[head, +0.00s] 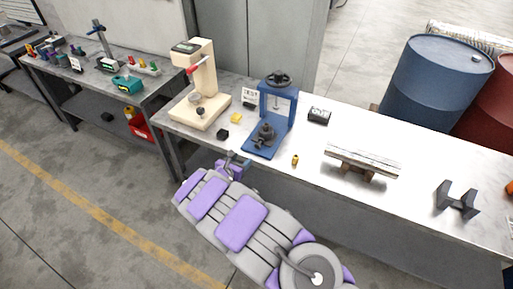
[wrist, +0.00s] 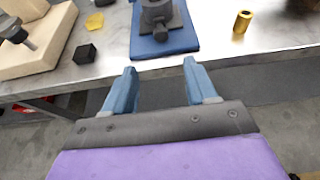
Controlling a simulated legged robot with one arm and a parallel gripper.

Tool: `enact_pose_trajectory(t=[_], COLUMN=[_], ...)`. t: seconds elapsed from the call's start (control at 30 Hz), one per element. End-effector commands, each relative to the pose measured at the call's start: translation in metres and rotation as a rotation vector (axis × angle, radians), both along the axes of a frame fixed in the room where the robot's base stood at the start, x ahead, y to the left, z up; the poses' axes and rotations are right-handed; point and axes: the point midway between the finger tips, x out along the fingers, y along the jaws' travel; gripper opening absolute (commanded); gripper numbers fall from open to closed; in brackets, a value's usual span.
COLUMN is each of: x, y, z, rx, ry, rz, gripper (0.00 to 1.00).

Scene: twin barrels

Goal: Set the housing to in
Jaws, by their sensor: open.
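A small brass cylinder with a hole in its top stands upright on the metal bench, right of the blue press; it shows in the head view (head: 295,160) and the wrist view (wrist: 242,21). Nothing marks which part is the housing. My gripper (wrist: 160,72) is open and empty, in front of the bench edge, facing the press base. The brass cylinder is to its right, apart from it.
A cream press (head: 201,85) stands left of the blue one. A blue barrel (head: 435,80) stands behind.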

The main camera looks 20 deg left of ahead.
Motion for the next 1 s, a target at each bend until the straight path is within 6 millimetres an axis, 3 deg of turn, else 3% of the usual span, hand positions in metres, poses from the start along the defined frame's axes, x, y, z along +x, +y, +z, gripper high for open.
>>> enact_pose_trajectory(t=[0.6,1.0], x=[0.110,0.135], y=[-0.013,-0.013], z=[-0.047,-0.056], rx=[0.002,0.001], ry=[-0.001,-0.001], rz=[-0.006,-0.004], gripper=[0.57,0.57])
